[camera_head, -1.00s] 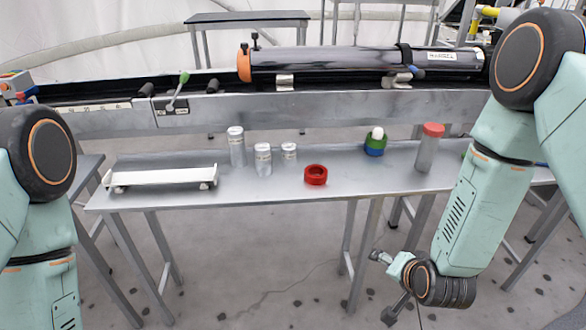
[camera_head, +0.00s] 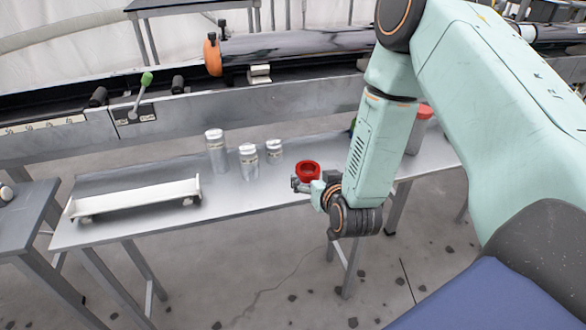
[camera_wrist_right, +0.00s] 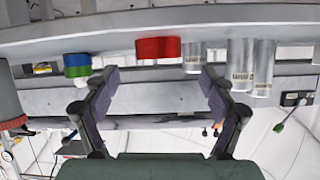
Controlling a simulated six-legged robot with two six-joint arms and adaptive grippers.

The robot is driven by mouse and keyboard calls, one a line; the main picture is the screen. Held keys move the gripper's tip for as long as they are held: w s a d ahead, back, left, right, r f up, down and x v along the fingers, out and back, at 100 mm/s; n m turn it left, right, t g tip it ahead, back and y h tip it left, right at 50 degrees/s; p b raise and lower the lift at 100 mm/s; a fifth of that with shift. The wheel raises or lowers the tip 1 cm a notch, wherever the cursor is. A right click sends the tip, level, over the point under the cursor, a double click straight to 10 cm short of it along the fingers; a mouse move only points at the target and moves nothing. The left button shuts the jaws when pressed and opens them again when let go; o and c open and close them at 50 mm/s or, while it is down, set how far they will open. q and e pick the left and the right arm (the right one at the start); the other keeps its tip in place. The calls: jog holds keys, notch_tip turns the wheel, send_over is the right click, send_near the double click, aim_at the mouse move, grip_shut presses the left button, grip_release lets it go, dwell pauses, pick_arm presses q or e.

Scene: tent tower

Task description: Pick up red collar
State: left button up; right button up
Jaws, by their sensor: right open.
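The red collar (camera_head: 311,178) is a short, wide ring lying flat on the metal table (camera_head: 230,193). My right gripper (camera_head: 298,185) is just in front of the collar, low over the table's front edge. In the right wrist view the picture is upside down, and the collar (camera_wrist_right: 158,48) shows beyond and between the two spread fingers of the right gripper (camera_wrist_right: 160,76). The fingers are open and empty, apart from the collar. My left gripper is not in view.
A white tray-like rail (camera_head: 135,200) lies at the table's left. A red-lidded jar (camera_head: 418,135) stands right, partly behind my arm. A green and blue piece (camera_wrist_right: 77,66) shows in the wrist view. A metal beam runs behind.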

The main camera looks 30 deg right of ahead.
aim_at(306, 165)
jog(key=shift+a+r+n, duration=0.1)
jog(key=shift+r+n, duration=0.2)
jog(key=shift+r, duration=0.05)
jog(key=shift+w, duration=0.15)
jog(key=b+x, duration=0.2)
jog(key=x, duration=0.4)
jog(key=shift+d+f+b, duration=0.2)
jog(key=shift+d+b, duration=0.05)
jog(key=shift+b, duration=0.1)
jog(key=shift+w+d+f, duration=0.1)
jog(key=shift+w, duration=0.2)
jog(key=shift+w+d+f, duration=0.1)
jog(key=shift+w+d, duration=0.05)
jog(key=shift+w, duration=0.05)
jog(key=shift+c, duration=1.2)
jog(key=c, duration=0.4)
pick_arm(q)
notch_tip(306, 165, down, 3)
pick_arm(e)
jog(key=c, duration=0.7)
